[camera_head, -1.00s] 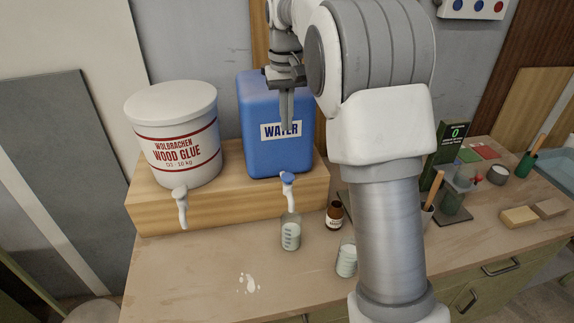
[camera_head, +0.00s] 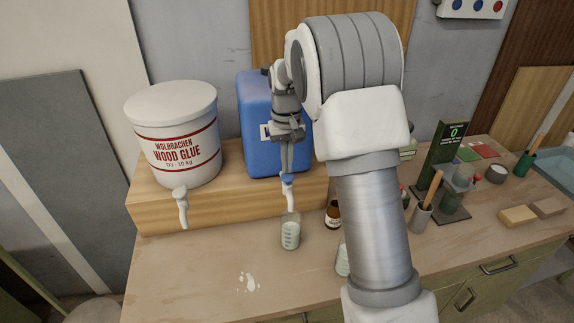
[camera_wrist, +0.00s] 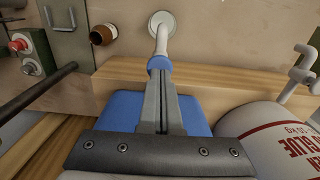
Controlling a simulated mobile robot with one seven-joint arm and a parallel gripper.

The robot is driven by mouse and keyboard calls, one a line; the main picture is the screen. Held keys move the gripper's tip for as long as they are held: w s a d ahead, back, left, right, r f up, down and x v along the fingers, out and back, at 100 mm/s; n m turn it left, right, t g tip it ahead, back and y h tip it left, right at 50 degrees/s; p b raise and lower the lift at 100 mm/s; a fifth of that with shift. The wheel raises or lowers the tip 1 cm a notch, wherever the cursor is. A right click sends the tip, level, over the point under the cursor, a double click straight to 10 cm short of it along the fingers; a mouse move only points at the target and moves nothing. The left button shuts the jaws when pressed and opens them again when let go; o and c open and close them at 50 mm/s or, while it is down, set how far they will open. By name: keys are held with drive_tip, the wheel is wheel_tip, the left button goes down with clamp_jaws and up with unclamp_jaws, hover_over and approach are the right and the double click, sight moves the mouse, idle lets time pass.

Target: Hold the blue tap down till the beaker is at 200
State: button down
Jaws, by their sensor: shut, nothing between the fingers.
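The blue water container (camera_head: 256,110) stands on a wooden shelf block, and it also shows in the wrist view (camera_wrist: 122,112). Its blue tap (camera_head: 288,180) has a white spout over a beaker (camera_head: 290,232). In the wrist view the blue tap (camera_wrist: 158,64) is at my fingertips and the beaker (camera_wrist: 162,20) is under the spout end. My gripper (camera_head: 287,170) is shut and empty, pointing down at the tap top; it looks touching, but I cannot tell if it presses. The beaker has marks and whitish contents; the level is unreadable.
A white wood glue bucket (camera_head: 178,140) with its own tap (camera_head: 181,205) stands to the left. A brown bottle (camera_head: 333,214) is right of the beaker, and another beaker (camera_head: 342,262) is partly behind my arm. A white spill (camera_head: 248,283) lies on the bench.

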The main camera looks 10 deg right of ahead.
sight(288, 177)
drive_tip(key=shift+f, duration=0.6)
wheel_tip(288, 177, down, 2)
drive_tip(key=shift+f+b, duration=0.15)
drive_tip(key=shift+b, duration=0.6)
drive_tip(key=shift+s+f, duration=0.2)
drive_tip(key=shift+s, duration=0.05)
idle(0.5)
wheel_tip(288, 177, up, 15)
drive_tip(key=p, duration=0.2)
drive_tip(key=shift+w, duration=0.25)
drive_tip(key=shift+a, duration=0.1)
idle(1.3)
drive_tip(key=shift+w+r+b, duration=0.1)
drive_tip(key=shift+b, duration=0.6)
